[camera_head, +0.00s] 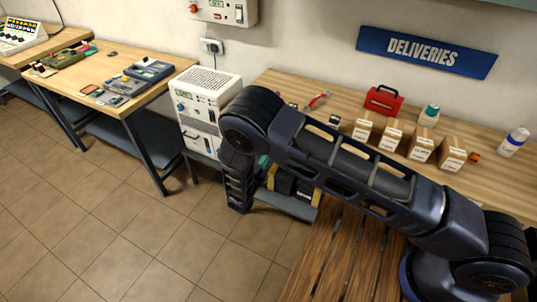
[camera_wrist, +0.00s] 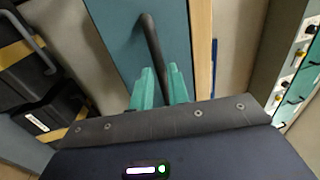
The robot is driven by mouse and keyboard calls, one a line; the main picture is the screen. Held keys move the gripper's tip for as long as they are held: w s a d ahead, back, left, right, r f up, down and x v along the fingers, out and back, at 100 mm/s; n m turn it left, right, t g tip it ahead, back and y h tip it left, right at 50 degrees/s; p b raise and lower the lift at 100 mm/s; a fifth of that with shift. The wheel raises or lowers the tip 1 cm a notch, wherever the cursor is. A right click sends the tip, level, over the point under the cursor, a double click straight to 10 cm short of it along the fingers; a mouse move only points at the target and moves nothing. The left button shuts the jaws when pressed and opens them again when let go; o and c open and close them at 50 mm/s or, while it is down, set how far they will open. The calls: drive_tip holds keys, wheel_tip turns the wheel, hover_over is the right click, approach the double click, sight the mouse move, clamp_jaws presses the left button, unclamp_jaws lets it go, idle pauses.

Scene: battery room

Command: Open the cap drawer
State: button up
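The drawer front (camera_wrist: 118,40) is a blue-grey panel in the wrist view, with a dark bar handle (camera_wrist: 152,38) on it. My gripper (camera_wrist: 161,80) has teal fingers, one on each side of the handle's near end. They are close together with the bar between them and appear shut on it. In the head view my arm reaches down at the left end of the delivery bench (camera_head: 265,82), and it hides the drawer and handle there. I cannot tell how far the drawer stands out.
Black batteries with yellow bands (camera_wrist: 22,65) lie beside the drawer. A white cabinet (camera_head: 208,92) stands left of the bench. Several boxes (camera_head: 390,136), a red case (camera_head: 383,100) and a white bottle (camera_head: 514,142) stand on top. The tiled floor (camera_head: 110,225) at left is clear.

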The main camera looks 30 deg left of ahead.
drive_tip(key=shift+w+r, duration=0.15)
drive_tip(key=shift+w, duration=0.65)
drive_tip(key=shift+w+r, duration=0.15)
drive_tip(key=shift+w, duration=0.6)
clamp_jaws()
drive_tip(key=shift+s, duration=0.1)
drive_tip(key=s, duration=2.8)
drive_tip(key=shift+s, duration=0.2)
unclamp_jaws()
drive_tip(key=shift+s, duration=0.1)
